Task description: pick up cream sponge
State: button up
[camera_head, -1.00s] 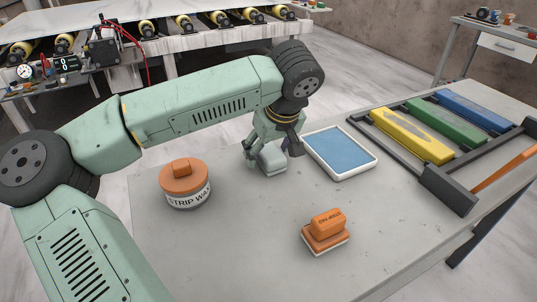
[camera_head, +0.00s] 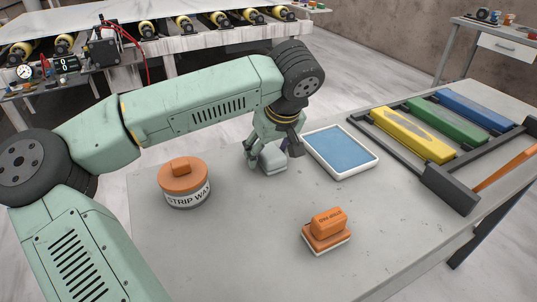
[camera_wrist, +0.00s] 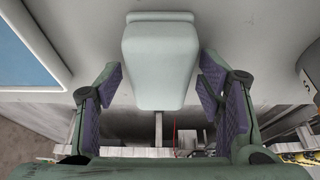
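The sponge is a pale, grey-white block (camera_head: 274,161) on the grey stone slab (camera_head: 235,235), left of the blue-topped tray. In the wrist view the pale sponge (camera_wrist: 160,62) lies between my two fingers, with its narrow end towards the palm. My gripper (camera_head: 267,152) is low over the slab at the sponge and partly hides it in the head view. In the wrist view my gripper (camera_wrist: 160,88) is open, with purple pads on both sides of the sponge and a small gap on each side.
A white tray with a blue surface (camera_head: 340,150) is just right of my gripper. A round strip wax tin (camera_head: 185,185) stands to the left. An orange block (camera_head: 326,228) lies in front. A dark rack (camera_head: 448,188) holds yellow, green and blue bars at right.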

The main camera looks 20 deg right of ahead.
aim_at(269, 148)
jog(key=c, duration=0.9)
jog(key=shift+r+p, duration=0.5)
jog(key=shift+p, duration=0.05)
jog(key=shift+c, duration=0.3)
notch_tip(269, 148, up, 10)
jog(key=shift+f+b, duration=0.2)
jog(key=shift+b, duration=0.65)
jog(key=o, duration=0.4)
jog(key=c, duration=0.4)
